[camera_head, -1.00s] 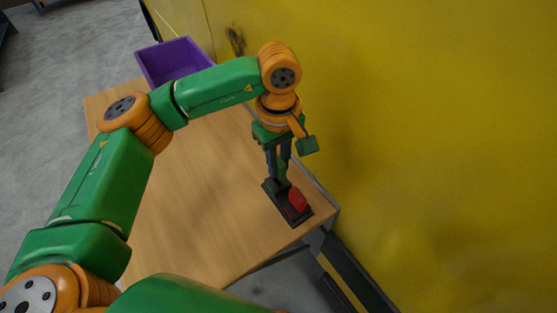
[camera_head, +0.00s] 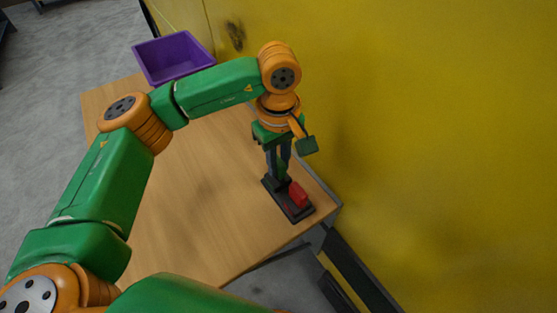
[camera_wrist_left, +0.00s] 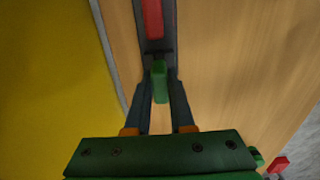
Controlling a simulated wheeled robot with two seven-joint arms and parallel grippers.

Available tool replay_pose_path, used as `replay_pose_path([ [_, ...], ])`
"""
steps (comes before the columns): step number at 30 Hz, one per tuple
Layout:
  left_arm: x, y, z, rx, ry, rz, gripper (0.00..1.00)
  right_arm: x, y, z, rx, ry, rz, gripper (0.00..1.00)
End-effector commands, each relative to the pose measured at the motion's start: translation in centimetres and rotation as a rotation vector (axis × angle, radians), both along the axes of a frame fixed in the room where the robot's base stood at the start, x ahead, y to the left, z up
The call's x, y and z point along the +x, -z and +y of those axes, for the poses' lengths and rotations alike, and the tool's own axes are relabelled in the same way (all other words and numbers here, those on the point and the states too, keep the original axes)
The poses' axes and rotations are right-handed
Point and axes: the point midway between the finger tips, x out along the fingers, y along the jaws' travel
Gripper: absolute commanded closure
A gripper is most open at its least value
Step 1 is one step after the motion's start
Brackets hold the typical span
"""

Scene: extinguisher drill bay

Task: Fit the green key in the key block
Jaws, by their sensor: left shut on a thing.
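The dark key block (camera_head: 291,211) lies near the table's right corner, and it also shows in the left wrist view (camera_wrist_left: 170,35). A red piece (camera_head: 299,194) stands on it, seen in the left wrist view as a long red bar (camera_wrist_left: 153,18). My left gripper (camera_head: 279,174) points down at the block's far end. In the left wrist view its fingers are shut on the green key (camera_wrist_left: 159,82). The key's tip meets the dark end of the block there; how deep it sits is hidden. My right gripper is not in view.
A purple bin (camera_head: 172,60) stands at the table's far left. The wooden table (camera_head: 190,205) is otherwise clear on the left. A yellow wall (camera_head: 430,130) rises close along the right side. A small red object (camera_wrist_left: 278,163) shows at the left wrist view's lower right.

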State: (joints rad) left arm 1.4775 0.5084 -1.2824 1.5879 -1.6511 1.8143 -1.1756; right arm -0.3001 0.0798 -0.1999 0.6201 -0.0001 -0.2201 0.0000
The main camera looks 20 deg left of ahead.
Motion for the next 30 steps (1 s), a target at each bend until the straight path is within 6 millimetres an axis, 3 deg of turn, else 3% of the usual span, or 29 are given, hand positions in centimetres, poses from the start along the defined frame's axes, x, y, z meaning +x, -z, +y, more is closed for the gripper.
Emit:
replay_pose_path([
  [26, 0.0, 1.3, 0.0, 0.0, 0.0, 0.0, 1.0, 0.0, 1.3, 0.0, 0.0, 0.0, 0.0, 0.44],
  [27, 0.0, 1.3, 0.0, 0.0, 0.0, 0.0, 0.71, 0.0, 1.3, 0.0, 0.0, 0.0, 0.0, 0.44],
  [30, 0.0, 1.3, 0.0, 0.0, 0.0, 0.0, 0.44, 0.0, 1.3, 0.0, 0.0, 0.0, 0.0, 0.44],
])
